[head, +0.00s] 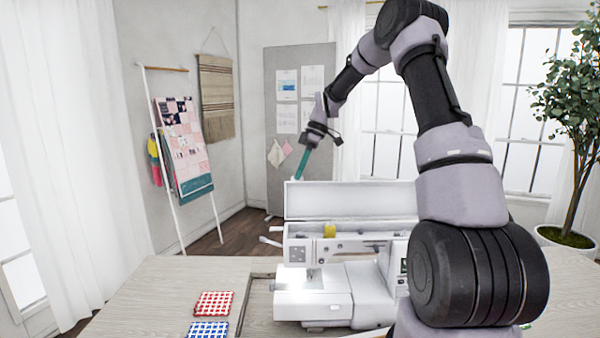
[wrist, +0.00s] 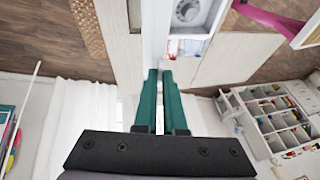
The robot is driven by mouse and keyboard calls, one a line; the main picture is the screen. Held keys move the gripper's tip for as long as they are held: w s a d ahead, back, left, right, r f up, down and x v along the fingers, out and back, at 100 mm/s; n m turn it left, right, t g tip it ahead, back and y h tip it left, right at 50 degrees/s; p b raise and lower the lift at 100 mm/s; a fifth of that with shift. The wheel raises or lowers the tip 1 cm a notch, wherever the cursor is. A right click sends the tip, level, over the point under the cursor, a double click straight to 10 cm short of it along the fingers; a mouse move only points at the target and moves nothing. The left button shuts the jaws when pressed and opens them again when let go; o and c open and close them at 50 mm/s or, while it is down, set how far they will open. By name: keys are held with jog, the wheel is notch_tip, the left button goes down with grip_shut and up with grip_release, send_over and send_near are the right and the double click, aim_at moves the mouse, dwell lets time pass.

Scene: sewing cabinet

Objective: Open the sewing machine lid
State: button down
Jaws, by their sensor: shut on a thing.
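The white sewing machine (head: 325,300) sits in the table's recess. Its lid (head: 350,202) stands raised at the back, and the open top shows a yellow spool (head: 329,230). My gripper (head: 299,177) reaches down from behind to the lid's top left edge. In the wrist view, the teal fingers (wrist: 161,73) are close together with a white edge, seemingly the lid's, at their tips. The exact contact is small and hard to make out. My arm hides the right end of the lid and machine.
A red checked cloth (head: 214,303) and a blue checked cloth (head: 208,330) lie on the wooden table (head: 150,300), left of the machine. The table's left side is otherwise clear. A grey pinboard (head: 282,90) stands behind, and a plant (head: 570,110) stands at the right.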

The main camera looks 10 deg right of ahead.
jog(key=s, duration=0.1)
jog(key=s+t, duration=0.1)
jog(key=s, duration=0.1)
jog(key=s+a+t, duration=0.1)
jog(key=s, duration=0.1)
jog(key=shift+s+r+n+h, duration=0.2)
jog(key=shift+n+h, duration=0.1)
jog(key=c, duration=1)
grip_release()
jog(key=shift+r, duration=0.1)
jog(key=v, duration=1)
jog(key=shift+s+r, duration=0.25)
jog(key=shift+d, duration=0.15)
